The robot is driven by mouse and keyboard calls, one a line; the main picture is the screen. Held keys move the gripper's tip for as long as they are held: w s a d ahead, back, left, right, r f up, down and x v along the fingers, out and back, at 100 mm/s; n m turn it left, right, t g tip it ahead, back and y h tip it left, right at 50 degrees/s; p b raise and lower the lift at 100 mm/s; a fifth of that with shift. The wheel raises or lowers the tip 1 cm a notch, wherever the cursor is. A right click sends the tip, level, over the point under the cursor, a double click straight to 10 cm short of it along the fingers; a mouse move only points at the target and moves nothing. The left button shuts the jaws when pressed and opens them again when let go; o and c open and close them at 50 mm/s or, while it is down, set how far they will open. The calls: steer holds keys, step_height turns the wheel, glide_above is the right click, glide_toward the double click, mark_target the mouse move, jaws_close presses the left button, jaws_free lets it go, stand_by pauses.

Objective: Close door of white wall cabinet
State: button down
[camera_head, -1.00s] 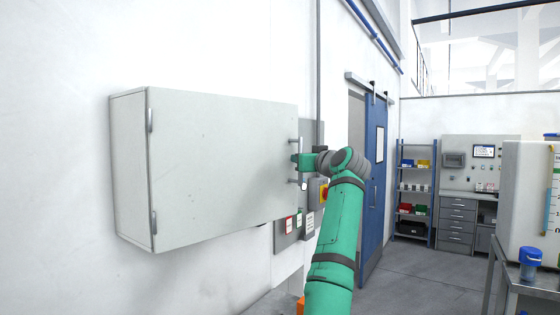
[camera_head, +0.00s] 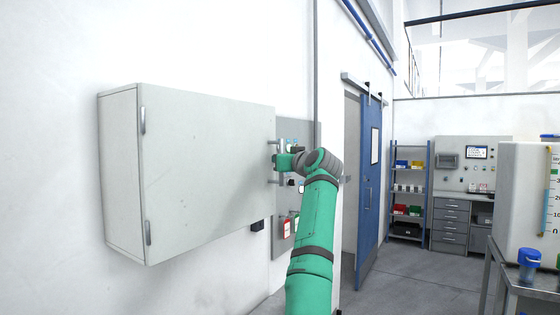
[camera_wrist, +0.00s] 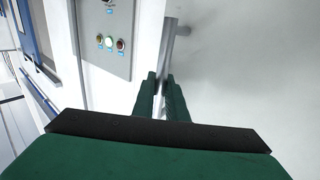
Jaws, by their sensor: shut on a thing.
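The white wall cabinet (camera_head: 122,170) hangs on the left wall, its side panel at the left. Its door (camera_head: 205,165) has hinges along the left edge and a metal bar handle (camera_head: 272,182) at the right edge. Whether the door is flush with the cabinet body cannot be told; its far edge hides the gap. My gripper (camera_head: 278,162) is at the handle, reaching in from the right. In the wrist view, the green fingers of my gripper (camera_wrist: 160,92) are closed around the handle bar (camera_wrist: 170,40), beside the door's pale face.
A grey control panel (camera_head: 296,205) with buttons is on the wall just behind the handle; it also shows in the wrist view (camera_wrist: 108,35). A blue sliding door (camera_head: 370,190), shelf (camera_head: 409,190) and white tank (camera_head: 520,190) stand farther right. Open floor lies between.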

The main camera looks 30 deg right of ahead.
steer(key=c, duration=1.8)
jaws_free()
steer(key=shift+w+a+f, duration=0.1)
steer(key=shift+w+a, duration=0.15)
steer(key=shift+a, duration=0.05)
steer(key=shift+o, duration=0.2)
steer(key=shift+s, duration=0.15)
steer(key=s, duration=1)
steer(key=shift+s+a, duration=0.3)
steer(key=shift+s, duration=0.05)
steer(key=shift+w, duration=0.1)
